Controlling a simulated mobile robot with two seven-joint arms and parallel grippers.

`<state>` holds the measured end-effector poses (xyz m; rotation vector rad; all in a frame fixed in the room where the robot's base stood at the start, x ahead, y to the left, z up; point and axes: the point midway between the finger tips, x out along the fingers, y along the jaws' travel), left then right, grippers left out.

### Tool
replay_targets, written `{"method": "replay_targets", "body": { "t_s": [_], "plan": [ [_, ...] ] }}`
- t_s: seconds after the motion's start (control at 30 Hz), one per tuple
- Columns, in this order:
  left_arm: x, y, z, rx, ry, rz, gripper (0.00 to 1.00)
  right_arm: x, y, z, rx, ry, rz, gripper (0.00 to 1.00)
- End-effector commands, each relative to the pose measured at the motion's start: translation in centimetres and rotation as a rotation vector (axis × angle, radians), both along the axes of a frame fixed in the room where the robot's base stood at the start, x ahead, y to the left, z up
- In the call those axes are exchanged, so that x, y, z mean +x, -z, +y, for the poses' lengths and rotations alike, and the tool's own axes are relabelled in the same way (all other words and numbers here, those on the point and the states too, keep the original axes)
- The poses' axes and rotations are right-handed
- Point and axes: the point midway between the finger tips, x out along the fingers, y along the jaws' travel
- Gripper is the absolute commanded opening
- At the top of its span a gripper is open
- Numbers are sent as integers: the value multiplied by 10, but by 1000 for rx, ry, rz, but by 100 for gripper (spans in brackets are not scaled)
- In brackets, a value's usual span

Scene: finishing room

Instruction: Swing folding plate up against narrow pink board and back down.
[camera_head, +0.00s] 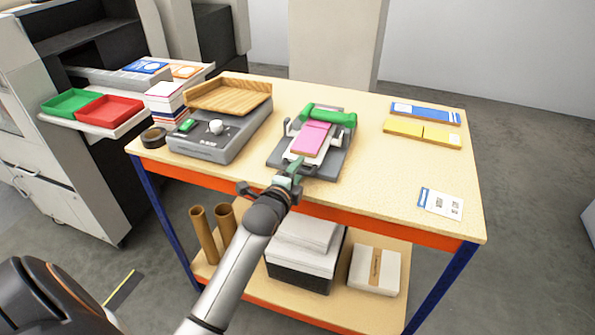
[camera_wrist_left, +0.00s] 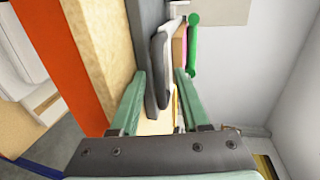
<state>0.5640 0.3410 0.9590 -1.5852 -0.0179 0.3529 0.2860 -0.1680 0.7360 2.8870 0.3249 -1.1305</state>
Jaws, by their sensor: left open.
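The folding device stands on the bench, with a dark grey base (camera_head: 331,165) and a green bar (camera_head: 328,116) across its back. The narrow pink board (camera_head: 313,135) lies on its pale plate (camera_head: 306,152), which looks low and flat; I cannot tell which part is hinged. My left gripper (camera_head: 291,170) is at the device's front edge, fingers pointing at it. In the left wrist view, its green fingers (camera_wrist_left: 160,78) are apart with a grey curved piece (camera_wrist_left: 160,62) showing beyond and between them; contact is unclear. The green bar (camera_wrist_left: 194,45) shows farther off. My right gripper is out of view.
A grey machine (camera_head: 213,142) with a wooden tray (camera_head: 230,96) stands left of the device. Blue and yellow strips (camera_head: 425,112) lie at back right, a white card (camera_head: 440,204) at front right. The bench top (camera_head: 385,180) between is clear.

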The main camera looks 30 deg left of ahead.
Motion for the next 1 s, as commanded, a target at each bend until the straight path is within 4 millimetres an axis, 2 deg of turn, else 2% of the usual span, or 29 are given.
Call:
{"method": "replay_targets", "body": {
  "t_s": [0.17,0.57,1.0],
  "plan": [
    [0,0,0,0,0,0,45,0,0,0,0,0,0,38],
    [0,0,0,0,0,0,0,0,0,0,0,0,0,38],
    [0,1,0,0,0,1,0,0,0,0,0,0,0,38]
  ]
}}
